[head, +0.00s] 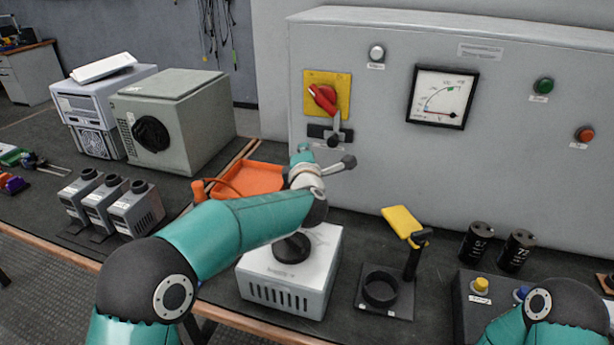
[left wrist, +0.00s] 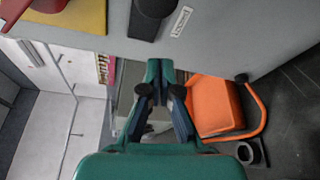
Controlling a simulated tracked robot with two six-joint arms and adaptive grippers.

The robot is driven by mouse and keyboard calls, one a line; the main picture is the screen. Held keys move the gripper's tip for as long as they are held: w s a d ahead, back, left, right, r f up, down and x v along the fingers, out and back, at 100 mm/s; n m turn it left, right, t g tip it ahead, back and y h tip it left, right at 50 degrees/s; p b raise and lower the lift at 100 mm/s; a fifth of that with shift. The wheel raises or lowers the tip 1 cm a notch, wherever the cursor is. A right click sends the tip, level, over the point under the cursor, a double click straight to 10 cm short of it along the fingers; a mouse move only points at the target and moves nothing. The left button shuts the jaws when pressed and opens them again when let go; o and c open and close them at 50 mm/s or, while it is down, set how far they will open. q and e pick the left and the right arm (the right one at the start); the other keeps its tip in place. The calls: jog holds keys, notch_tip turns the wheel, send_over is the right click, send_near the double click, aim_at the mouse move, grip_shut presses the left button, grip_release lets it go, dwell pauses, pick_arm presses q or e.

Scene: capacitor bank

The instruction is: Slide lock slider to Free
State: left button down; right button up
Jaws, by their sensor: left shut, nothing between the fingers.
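The lock slider (head: 318,131) is a dark bar on the grey cabinet front, just below the yellow plate (head: 342,82) with the red rotary handle (head: 322,97). In the left wrist view a dark block (left wrist: 146,22) beside the yellow plate (left wrist: 85,14) appears to be part of the slider. My left gripper (head: 302,150) is below and left of the slider, apart from it. Its fingers (left wrist: 161,92) are shut and empty. My right gripper is out of view; only its arm shows.
An orange tray (head: 248,178) lies left of the cabinet, behind my left arm. A meter (head: 441,97) and buttons are on the cabinet.

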pick_arm(q)
jog(key=s+d+r+b, duration=0.1)
jog(key=s, duration=0.8)
jog(key=shift+s+d+r, duration=0.15)
jog(key=shift+s, duration=0.1)
